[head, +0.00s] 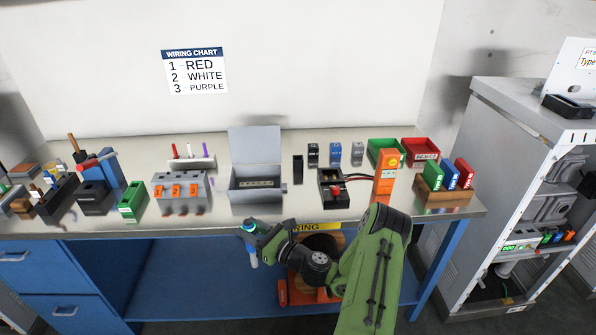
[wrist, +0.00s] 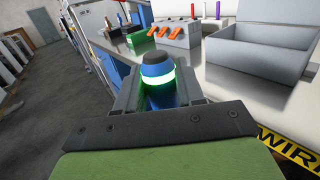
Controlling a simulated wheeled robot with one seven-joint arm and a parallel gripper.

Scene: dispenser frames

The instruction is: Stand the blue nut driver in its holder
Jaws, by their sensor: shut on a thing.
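My gripper (head: 252,238) is in front of the bench, near its front edge. It is shut on the blue nut driver (head: 254,259), which hangs roughly upright with its lower end below the jaws. In the wrist view the nut driver (wrist: 157,92) stands between the jaws, with a dark rounded top and a glowing green ring; its lower part is hidden. A dark rack (head: 58,197) with several handled tools stands at the bench's left. A dark block (head: 94,198) is beside it. I cannot tell which of these is the nut driver's holder.
An open grey box (head: 256,184) stands mid-bench, with a grey block with orange levers (head: 180,190) and a green block (head: 132,201) to its left. A wired black device (head: 334,190) and an orange tester (head: 386,173) stand at right.

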